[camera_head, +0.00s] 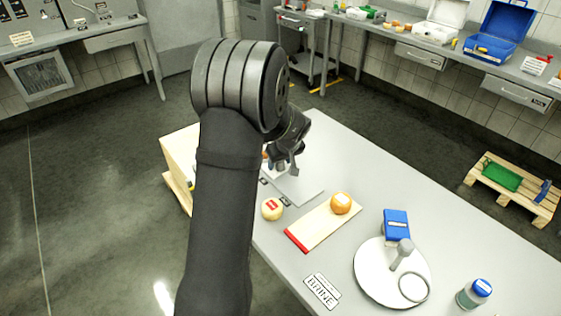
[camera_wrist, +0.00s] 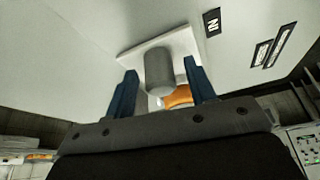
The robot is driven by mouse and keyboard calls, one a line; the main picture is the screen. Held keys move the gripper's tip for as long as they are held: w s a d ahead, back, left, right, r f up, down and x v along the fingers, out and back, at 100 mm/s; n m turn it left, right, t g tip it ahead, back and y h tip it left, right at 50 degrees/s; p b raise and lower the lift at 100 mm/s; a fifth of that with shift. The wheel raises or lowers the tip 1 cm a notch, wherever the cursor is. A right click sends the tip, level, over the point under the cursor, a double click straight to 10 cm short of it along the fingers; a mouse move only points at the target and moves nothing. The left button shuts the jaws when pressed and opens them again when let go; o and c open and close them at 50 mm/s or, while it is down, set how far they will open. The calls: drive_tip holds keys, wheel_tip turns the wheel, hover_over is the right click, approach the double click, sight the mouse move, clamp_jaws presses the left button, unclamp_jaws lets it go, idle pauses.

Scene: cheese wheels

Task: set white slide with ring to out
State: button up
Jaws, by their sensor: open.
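A white square plate (camera_wrist: 128,56) with an upright grey cylindrical knob (camera_wrist: 160,72) shows in the wrist view; I take it for the white slide, but no ring can be made out on it. My gripper (camera_wrist: 160,66) is open, with one dark blue finger on each side of the knob; contact cannot be told. An IN label (camera_wrist: 212,22) lies beside the plate. In the head view my gripper (camera_head: 283,168) points down over a pale flat panel (camera_head: 304,190) at the table's far left part, and my arm hides part of this area.
An orange piece (camera_wrist: 178,97) shows behind the knob. In the head view, a pale cheese (camera_head: 272,209) and an orange cheese (camera_head: 341,203) on a board (camera_head: 315,228) are near. A round white plate (camera_head: 372,278), blue box (camera_head: 396,224) and jar (camera_head: 474,294) stand right.

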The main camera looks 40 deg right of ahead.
drive_tip(key=shift+f, duration=0.1)
clamp_jaws()
drive_tip(key=s, duration=1.1)
drive_tip(key=shift+s, duration=0.2)
unclamp_jaws()
drive_tip(key=v, duration=1.7)
drive_tip(key=shift+r, duration=0.3)
drive_tip(key=shift+f, duration=0.15)
